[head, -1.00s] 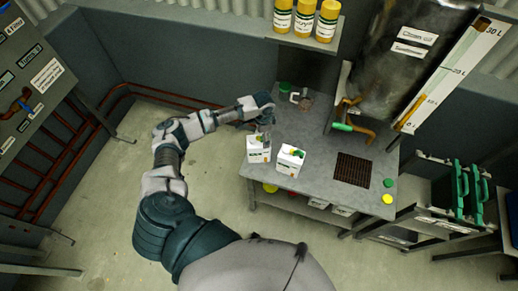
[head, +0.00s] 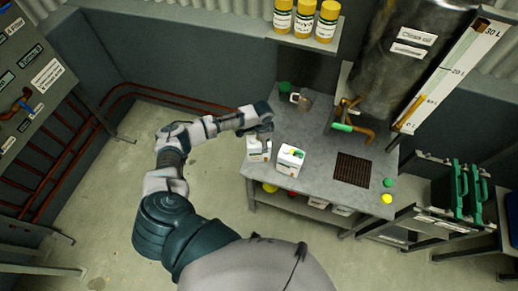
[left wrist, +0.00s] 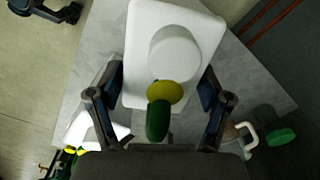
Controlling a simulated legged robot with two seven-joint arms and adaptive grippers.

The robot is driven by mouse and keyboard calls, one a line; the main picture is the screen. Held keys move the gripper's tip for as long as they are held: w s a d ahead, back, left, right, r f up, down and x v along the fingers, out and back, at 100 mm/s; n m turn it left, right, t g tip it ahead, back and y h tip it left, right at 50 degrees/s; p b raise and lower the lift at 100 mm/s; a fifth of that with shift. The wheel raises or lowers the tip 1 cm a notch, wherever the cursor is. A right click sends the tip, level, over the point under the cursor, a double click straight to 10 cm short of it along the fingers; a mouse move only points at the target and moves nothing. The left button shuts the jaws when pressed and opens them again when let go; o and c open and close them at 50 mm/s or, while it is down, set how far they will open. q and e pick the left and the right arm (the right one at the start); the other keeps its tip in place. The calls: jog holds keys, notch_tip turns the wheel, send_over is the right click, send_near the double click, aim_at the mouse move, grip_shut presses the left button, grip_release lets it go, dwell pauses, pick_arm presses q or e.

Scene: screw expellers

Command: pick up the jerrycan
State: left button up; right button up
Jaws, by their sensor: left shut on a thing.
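A white jerrycan (head: 259,153) stands at the left edge of the grey metal table, partly covered by my left gripper (head: 262,131), which is above it. In the left wrist view the same jerrycan (left wrist: 145,22) lies between the two fingers of the left gripper (left wrist: 162,80), with a green and yellow spout piece (left wrist: 158,120) on it. The gripper is shut on the jerrycan. My right gripper is not in view.
A metal jug (head: 303,102) and a green lid (head: 286,87) are at the table's back. A tank (head: 405,60) with a tap hangs on the right, above a dark grate (head: 352,170). Green and yellow caps (head: 388,198) lie at the right edge. Floor left of the table is clear.

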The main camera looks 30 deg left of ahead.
pick_arm(q)
jog(key=shift+a+r, duration=0.1)
jog(key=shift+r, duration=0.4)
jog(key=shift+s+r, duration=0.2)
jog(key=shift+r, duration=0.45)
jog(key=shift+s+r, duration=0.2)
jog(key=shift+r, duration=0.4)
jog(key=s+d+r+m, duration=0.2)
jog(key=s+d+m, duration=0.45)
jog(key=s, duration=0.65)
jog(key=shift+n, duration=0.85)
jog(key=w+a, duration=0.2)
jog(key=w, duration=0.2)
jog(key=w+a+f, duration=0.1)
jog(key=w+a, duration=0.1)
jog(key=w, duration=0.3)
jog(key=w+a+f, duration=0.1)
jog(key=w+a, duration=0.1)
jog(key=w, duration=0.2)
jog(key=shift+w+a+p, duration=0.15)
jog(key=shift+a+p, duration=0.05)
jog(key=shift+p, duration=0.2)
jog(key=shift+f, duration=1.65)
jog(key=shift+c, duration=0.2)
jog(key=o, duration=1.8)
